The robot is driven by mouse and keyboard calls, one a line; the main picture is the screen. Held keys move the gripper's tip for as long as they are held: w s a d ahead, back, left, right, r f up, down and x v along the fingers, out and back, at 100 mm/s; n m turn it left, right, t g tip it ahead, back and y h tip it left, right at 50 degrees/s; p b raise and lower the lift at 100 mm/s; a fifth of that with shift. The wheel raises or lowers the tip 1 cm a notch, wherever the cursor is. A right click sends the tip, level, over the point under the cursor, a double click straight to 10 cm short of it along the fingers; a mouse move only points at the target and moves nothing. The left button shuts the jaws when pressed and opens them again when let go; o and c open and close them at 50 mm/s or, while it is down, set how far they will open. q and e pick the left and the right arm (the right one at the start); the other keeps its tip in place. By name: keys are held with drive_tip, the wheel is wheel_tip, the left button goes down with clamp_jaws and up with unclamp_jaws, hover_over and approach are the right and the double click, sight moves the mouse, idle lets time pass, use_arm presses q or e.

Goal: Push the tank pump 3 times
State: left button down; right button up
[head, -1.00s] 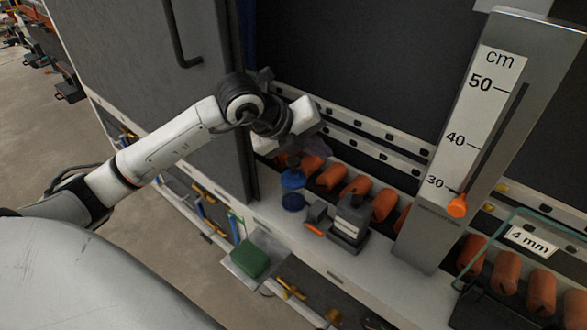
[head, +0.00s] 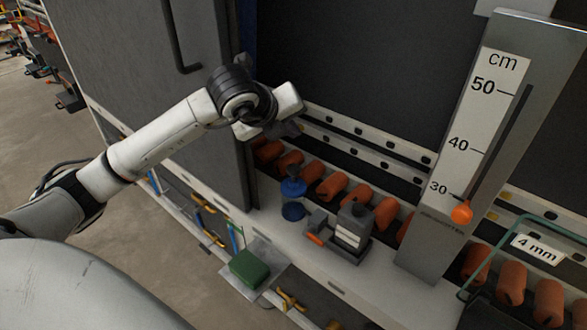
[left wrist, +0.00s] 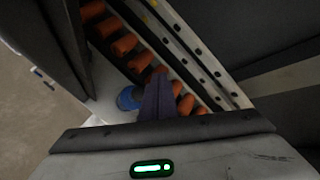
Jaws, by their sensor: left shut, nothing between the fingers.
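The tank pump appears to be the small blue item (head: 293,188) with a dark top on the white ledge. A second blue part (head: 293,210) sits just below it. In the left wrist view the blue item (left wrist: 128,97) lies left of my fingers. My left gripper (head: 290,129) is above and behind the pump in the head view, apart from it. Its dark fingers (left wrist: 157,98) are together and hold nothing. They hide part of the roller row behind. My right gripper is not in view.
Orange rollers (head: 332,187) run along the ledge behind the pump. A grey device (head: 352,226) stands to its right, then a tall cm gauge (head: 425,245). A grey panel (head: 215,100) rises at left. A green block (head: 249,267) lies on a low tray in front.

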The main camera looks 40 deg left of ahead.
use_arm(q)
drive_tip(key=b, duration=0.4)
hover_over(291, 171)
wheel_tip(291, 171, down, 7)
drive_tip(key=shift+r, duration=0.2)
drive_tip(key=shift+f+b, duration=0.3)
drive_tip(key=shift+f, duration=0.15)
idle(1.1)
drive_tip(key=shift+f+b, duration=0.3)
drive_tip(key=shift+b, duration=0.2)
